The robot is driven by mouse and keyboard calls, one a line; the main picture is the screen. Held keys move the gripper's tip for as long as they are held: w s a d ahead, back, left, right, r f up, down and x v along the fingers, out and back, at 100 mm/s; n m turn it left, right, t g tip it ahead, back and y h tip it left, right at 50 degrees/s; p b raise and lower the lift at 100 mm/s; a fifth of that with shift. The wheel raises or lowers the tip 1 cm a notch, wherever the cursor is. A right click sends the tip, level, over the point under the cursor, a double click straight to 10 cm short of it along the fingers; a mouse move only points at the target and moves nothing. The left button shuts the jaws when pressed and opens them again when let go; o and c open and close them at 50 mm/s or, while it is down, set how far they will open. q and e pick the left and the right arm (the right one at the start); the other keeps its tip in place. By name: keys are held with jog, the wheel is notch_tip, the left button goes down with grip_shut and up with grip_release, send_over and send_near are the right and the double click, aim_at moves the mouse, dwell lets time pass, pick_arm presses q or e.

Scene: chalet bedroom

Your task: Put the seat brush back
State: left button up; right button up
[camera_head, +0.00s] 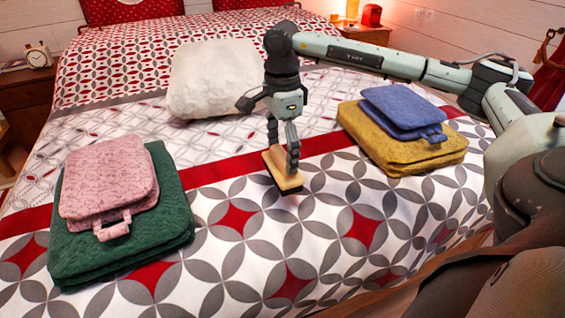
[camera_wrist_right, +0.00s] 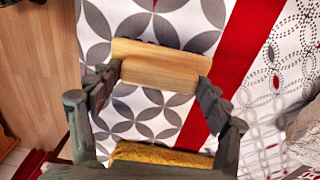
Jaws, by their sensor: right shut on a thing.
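The seat brush (camera_head: 285,172) is a small pale wooden block with a dark underside, over the patterned bedspread near the middle of the bed. My right gripper (camera_head: 284,150) points down and is shut on it. In the right wrist view the brush (camera_wrist_right: 158,68) sits between the two fingers of the gripper (camera_wrist_right: 155,82). I cannot tell whether its dark underside touches the bedspread. My left gripper is not in view.
On the bed (camera_head: 330,255), a pink cushion (camera_head: 108,182) lies on a green one (camera_head: 172,205) at left. A blue cushion (camera_head: 400,108) lies on a yellow one (camera_head: 405,152) at right. A white pillow (camera_head: 215,78) lies behind the gripper. Bedspread between the stacks is clear.

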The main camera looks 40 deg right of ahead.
aim_at(282, 146)
jog(key=shift+w+d+f, duration=0.85)
jog(key=shift+w+d, duration=0.05)
jog(key=shift+w, duration=0.2)
jog(key=shift+f, duration=1.95)
jog(key=shift+f, duration=0.1)
jog(key=o, duration=1.4)
jog(key=shift+c, duration=0.2)
